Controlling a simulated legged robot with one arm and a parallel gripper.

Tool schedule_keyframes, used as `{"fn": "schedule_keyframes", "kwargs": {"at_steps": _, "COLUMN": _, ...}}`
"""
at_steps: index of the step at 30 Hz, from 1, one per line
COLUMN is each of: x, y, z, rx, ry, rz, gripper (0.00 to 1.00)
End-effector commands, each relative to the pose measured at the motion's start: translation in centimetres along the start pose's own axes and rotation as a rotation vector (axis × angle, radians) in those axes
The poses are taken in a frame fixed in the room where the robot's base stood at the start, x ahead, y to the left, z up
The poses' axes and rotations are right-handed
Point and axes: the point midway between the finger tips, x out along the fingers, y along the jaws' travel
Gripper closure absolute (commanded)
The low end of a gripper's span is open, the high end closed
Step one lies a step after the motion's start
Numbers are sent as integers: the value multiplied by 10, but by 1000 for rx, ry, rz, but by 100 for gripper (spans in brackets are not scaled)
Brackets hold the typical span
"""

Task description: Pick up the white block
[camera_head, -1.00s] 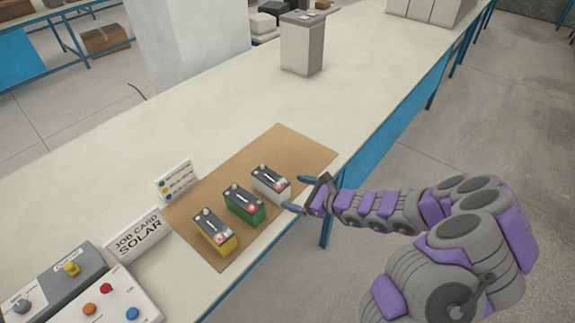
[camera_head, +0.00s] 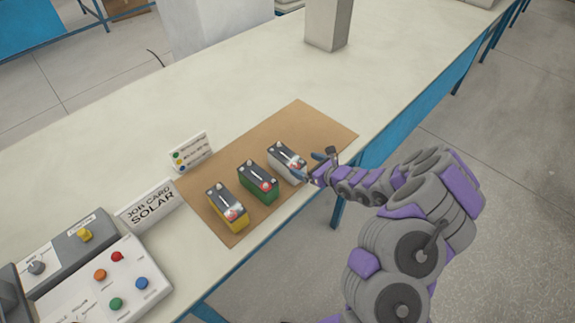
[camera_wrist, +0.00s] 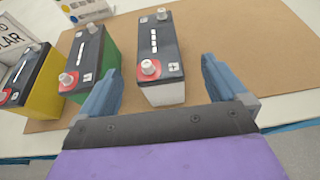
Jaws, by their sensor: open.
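The white block is a white battery (camera_head: 287,163) with a dark top and a red terminal ring, upright at the right end of a row on a brown mat (camera_head: 312,125). My gripper (camera_head: 309,165) is at its near right end. In the wrist view my gripper (camera_wrist: 158,88) is open, and the white battery (camera_wrist: 166,92) shows between and ahead of its two blue fingers. The left finger is between the white battery and the green battery (camera_wrist: 112,56). I cannot tell whether either finger touches a battery.
The green battery (camera_head: 258,184) and a yellow battery (camera_head: 228,208) stand to the left on the mat. A small sign (camera_head: 190,151), a job card sign (camera_head: 151,206) and a control panel (camera_head: 105,285) are further left. The mat's right part is bare.

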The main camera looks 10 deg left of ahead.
Motion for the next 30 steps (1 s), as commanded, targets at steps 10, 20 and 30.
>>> {"fn": "schedule_keyframes", "kwargs": {"at_steps": 10, "x": 28, "y": -1, "z": -1, "rx": -1, "ry": -2, "rz": 1, "gripper": 1}}
{"fn": "schedule_keyframes", "kwargs": {"at_steps": 20, "x": 70, "y": 1, "z": -3, "rx": -3, "ry": 0, "rz": 0, "gripper": 1}}
{"fn": "schedule_keyframes", "kwargs": {"at_steps": 30, "x": 72, "y": 1, "z": -1, "rx": 0, "ry": -2, "rz": -1, "gripper": 7}}
